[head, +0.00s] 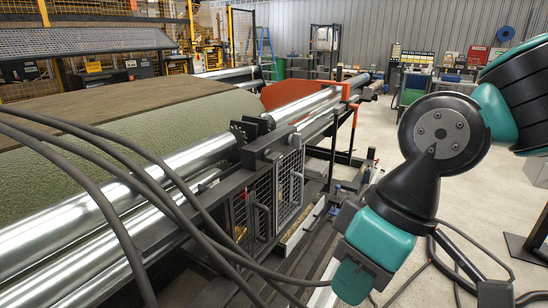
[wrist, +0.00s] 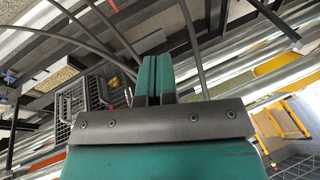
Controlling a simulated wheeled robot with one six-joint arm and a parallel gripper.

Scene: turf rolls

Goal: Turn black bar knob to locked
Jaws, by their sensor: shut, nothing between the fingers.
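My gripper (wrist: 155,62) shows in the wrist view with its two teal fingers side by side, shut and empty. In the head view my arm comes down on the right, and its teal end is in the lower middle, to the right of the machine's mesh guards. I cannot make out the black bar knob in either view, so its setting cannot be told. No contact between my fingers and any part of the machine can be made out.
The roll machine has bright metal rollers (head: 75,220) and green turf (head: 140,125). Mesh guard doors (head: 290,183) are on its side, also seen in the wrist view (wrist: 85,108). Thick dark cables cross in front. Pale floor (head: 400,180) is open at right.

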